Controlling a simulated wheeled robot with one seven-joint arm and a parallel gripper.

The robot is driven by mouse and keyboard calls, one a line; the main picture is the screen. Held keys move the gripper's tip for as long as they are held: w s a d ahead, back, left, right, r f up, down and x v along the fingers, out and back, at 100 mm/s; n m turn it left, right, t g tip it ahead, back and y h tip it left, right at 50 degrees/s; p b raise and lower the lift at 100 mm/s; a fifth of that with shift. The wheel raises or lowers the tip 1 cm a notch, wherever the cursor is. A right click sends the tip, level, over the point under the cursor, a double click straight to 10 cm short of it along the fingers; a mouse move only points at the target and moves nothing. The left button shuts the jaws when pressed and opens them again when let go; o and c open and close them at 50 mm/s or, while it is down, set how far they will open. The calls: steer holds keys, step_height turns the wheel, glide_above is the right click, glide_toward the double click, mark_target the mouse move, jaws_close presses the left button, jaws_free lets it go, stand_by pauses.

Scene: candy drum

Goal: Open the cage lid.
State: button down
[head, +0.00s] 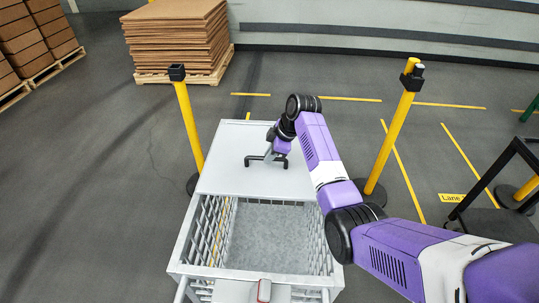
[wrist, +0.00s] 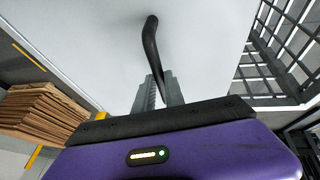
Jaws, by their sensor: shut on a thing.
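The cage (head: 206,235) is a pale grey crate with barred sides, below me in the head view. A flat, light grey lid panel (head: 225,175) covers its far part; the near part is uncovered and shows a grey floor inside. A dark bar handle (head: 252,160) stands on the panel. My gripper (head: 272,154) reaches down to it. In the wrist view the handle (wrist: 151,42) runs between the two fingers of my gripper (wrist: 160,92), which is shut on it. The fingertips are partly hidden by the handle and the gripper body.
Yellow posts stand left (head: 190,125) and right (head: 392,135) of the cage. A red-and-grey fitting (head: 264,291) is at the cage's near edge. A stack of brown boards (head: 175,40) stands behind. A black frame (head: 492,180) is at right. Floor at left is clear.

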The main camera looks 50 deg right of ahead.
steer(key=c, duration=1.4)
jaws_free()
steer(key=v, duration=0.7)
steer(key=shift+s+r+b, duration=0.2)
steer(key=shift+r+b, duration=0.15)
steer(key=shift+b, duration=0.1)
steer(key=shift+d, duration=0.1)
